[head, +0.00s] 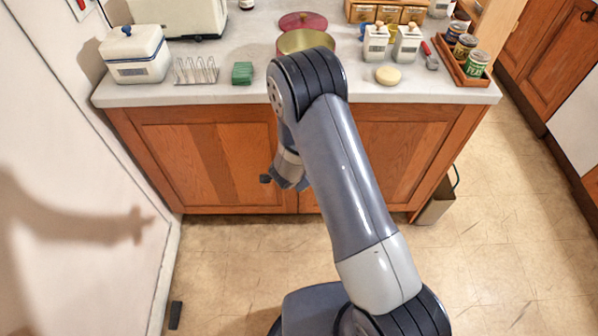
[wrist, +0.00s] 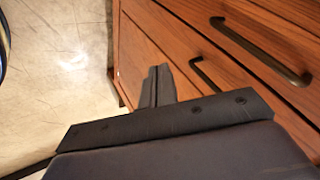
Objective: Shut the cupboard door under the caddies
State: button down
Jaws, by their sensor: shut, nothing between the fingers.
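Two white caddies with wooden knobs, the left (head: 375,44) and the right (head: 407,45), stand on the counter in the head view. Below them is the right-hand wooden cupboard door (head: 405,150); its visible part looks flush with the cabinet front. My arm hides its left part. The left-hand door (head: 215,160) also looks flush. My gripper (head: 265,179) hangs in front of the cupboard, left of the middle. In the wrist view its fingers (wrist: 158,84) are together and empty, beside wooden fronts (wrist: 165,38) with dark bar handles (wrist: 255,50). I cannot tell if they touch.
The counter (head: 240,96) carries a bread bin (head: 134,55), a toast rack (head: 196,71), a brass pan (head: 305,41) and a tray of tins (head: 455,67). A bin (head: 435,205) stands by the cupboard's right end.

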jog(key=w+a+p+v, duration=0.1)
jog(key=v, duration=0.7)
jog(key=shift+a+r+p, duration=0.25)
jog(key=shift+p, duration=0.05)
jog(key=shift+w+f, duration=0.1)
